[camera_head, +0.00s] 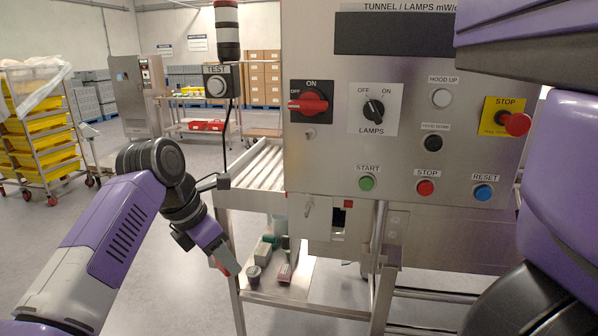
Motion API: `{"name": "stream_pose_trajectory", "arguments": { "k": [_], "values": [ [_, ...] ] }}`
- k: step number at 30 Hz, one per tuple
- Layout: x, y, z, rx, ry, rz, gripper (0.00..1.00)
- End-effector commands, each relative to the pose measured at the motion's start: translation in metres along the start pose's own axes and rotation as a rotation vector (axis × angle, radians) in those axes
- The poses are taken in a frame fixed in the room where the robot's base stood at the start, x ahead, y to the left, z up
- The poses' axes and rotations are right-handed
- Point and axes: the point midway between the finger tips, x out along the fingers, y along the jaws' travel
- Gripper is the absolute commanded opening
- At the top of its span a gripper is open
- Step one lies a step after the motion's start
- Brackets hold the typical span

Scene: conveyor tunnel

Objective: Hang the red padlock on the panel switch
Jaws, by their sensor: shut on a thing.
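My gripper (221,264) hangs low at the left of the control panel, fingers pointing down. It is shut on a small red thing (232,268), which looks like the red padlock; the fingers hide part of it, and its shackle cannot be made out. The panel switch, a red rotary handle (308,103) on a black plate marked ON and OFF, is at the panel's upper left. The handle lies about level, pointing left towards OFF. No padlock shows on it. My gripper is below and left of the switch, well apart from it.
The steel panel (330,160) also bears a black LAMPS knob (373,111) and several push buttons. A lamp post with a TEST box (221,83) stands left of the panel. A lower shelf (308,294) holds small items. Open floor lies to the left.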

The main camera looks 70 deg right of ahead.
Motion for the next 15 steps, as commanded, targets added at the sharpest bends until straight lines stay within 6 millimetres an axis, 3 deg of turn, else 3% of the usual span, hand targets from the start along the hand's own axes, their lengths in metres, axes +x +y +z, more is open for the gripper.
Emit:
{"name": "stream_pose_trajectory", "arguments": {
  "k": [1, 3, 9, 15],
  "values": [
    [-0.016, -0.004, 0.023, -0.032, 0.002, 0.021, 0.0],
    [-0.034, -0.011, 0.05, -0.101, 0.002, 0.051, 0.0],
    [-0.08, -0.039, 0.118, -0.295, 0.002, 0.132, 0.0],
    [-0.114, -0.07, 0.165, -0.457, 0.002, 0.197, 0.0]
  ]
}}
